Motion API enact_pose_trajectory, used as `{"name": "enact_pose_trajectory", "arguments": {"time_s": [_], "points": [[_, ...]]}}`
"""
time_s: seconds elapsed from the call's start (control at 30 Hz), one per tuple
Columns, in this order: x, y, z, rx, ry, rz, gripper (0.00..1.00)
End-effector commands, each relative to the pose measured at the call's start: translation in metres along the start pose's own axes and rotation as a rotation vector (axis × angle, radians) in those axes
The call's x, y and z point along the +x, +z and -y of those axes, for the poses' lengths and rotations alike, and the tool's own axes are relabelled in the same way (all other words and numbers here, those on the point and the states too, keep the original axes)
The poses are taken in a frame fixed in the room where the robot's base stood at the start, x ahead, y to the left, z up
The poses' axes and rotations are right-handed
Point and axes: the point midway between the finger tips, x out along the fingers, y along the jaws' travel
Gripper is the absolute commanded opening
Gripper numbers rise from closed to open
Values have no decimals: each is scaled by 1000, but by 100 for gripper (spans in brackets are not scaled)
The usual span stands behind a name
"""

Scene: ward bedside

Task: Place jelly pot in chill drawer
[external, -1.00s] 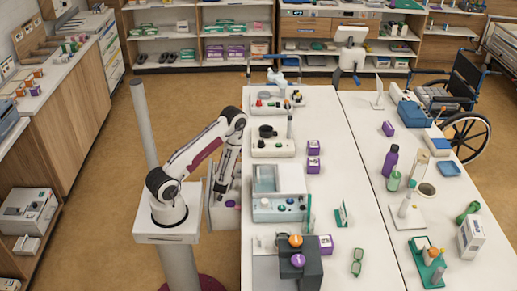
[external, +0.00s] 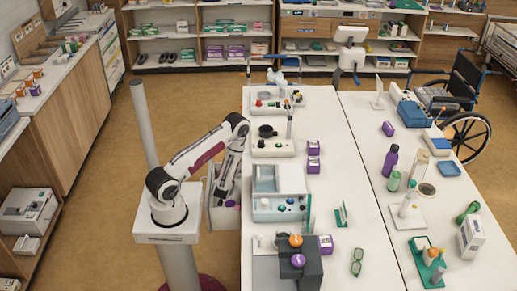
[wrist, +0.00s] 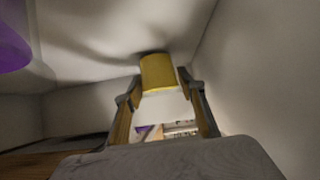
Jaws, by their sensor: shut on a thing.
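A yellow and pale pot (wrist: 158,73), apparently the jelly pot, is between the two fingers of my gripper (wrist: 160,90) in the wrist view. The gripper is shut on it. Pale walls surround it in that view. In the external view, the open chill drawer (external: 221,217) sticks out from the left side of the white table. My arm reaches down into it, and its end and the pot are largely hidden there. I cannot tell whether the pot touches the drawer floor.
A purple thing (wrist: 12,45) shows at the left edge of the wrist view. A white device with a clear lid (external: 279,205) and several purple boxes (external: 313,147) stand on the table near the drawer. Open floor (external: 120,215) lies left of my base.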

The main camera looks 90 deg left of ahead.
Motion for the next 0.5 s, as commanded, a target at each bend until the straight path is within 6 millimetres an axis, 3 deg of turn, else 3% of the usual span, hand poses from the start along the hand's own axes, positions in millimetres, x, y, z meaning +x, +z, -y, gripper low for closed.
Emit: {"name": "enact_pose_trajectory", "arguments": {"time_s": [0.47, 0.5], "points": [[2, 3, 0, 0, -1, 0, 13], [2, 3, 0, 0, -1, 1, 47]]}}
